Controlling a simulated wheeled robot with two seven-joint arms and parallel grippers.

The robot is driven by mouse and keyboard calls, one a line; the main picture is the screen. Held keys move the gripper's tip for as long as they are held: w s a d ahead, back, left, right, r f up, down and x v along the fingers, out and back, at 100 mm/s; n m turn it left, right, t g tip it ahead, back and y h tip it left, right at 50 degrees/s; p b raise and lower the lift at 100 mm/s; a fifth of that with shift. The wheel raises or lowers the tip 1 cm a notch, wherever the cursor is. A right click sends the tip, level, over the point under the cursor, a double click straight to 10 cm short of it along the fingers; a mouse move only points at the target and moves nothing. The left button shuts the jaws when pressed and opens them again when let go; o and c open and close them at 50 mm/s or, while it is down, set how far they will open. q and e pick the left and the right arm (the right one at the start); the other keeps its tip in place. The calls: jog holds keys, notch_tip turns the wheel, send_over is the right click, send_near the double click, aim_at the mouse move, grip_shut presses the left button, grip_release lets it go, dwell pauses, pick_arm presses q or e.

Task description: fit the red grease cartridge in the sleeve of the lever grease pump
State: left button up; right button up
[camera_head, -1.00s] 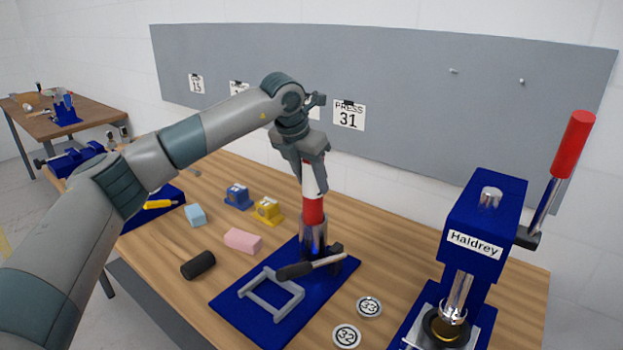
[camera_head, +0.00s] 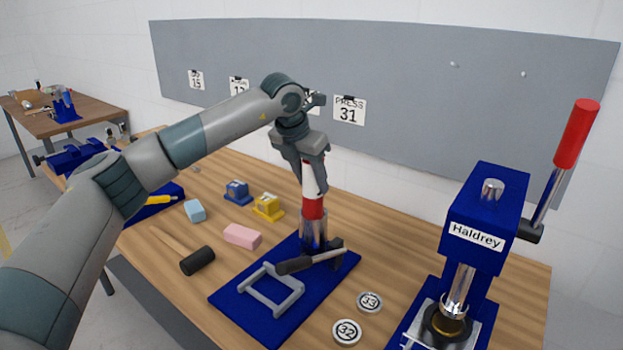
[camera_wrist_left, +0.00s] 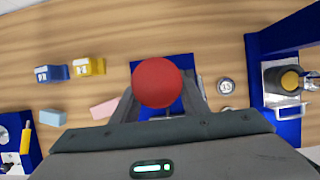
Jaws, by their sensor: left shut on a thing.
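The red grease cartridge (camera_head: 313,208), with a white section above its red band, stands nearly upright in my left gripper (camera_head: 309,164). The gripper is shut around its upper part. Its lower end meets the mouth of the chrome sleeve (camera_head: 313,231) of the lever grease pump; I cannot tell how far inside it is. The pump stands on a blue base plate (camera_head: 235,305), with its black-handled lever (camera_head: 310,262) in front of the sleeve. In the left wrist view the cartridge's round red end (camera_wrist_left: 157,82) hides the sleeve. My right gripper is not in view.
A blue Haldrey press (camera_head: 485,225) with a red-tipped lever stands at the right. Discs 32 (camera_head: 346,331) and 33 (camera_head: 370,302) lie between. A black-headed mallet (camera_head: 197,261), a pink block (camera_head: 242,236), a light-blue block (camera_head: 194,210) and small blue and yellow items lie left.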

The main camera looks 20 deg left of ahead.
pick_arm(q)
jog(key=shift+f+b, duration=0.55)
jog(key=shift+f, duration=0.2)
jog(key=shift+a+f+b, duration=0.25)
jog(key=shift+f+b, duration=0.2)
jog(key=shift+f, duration=0.1)
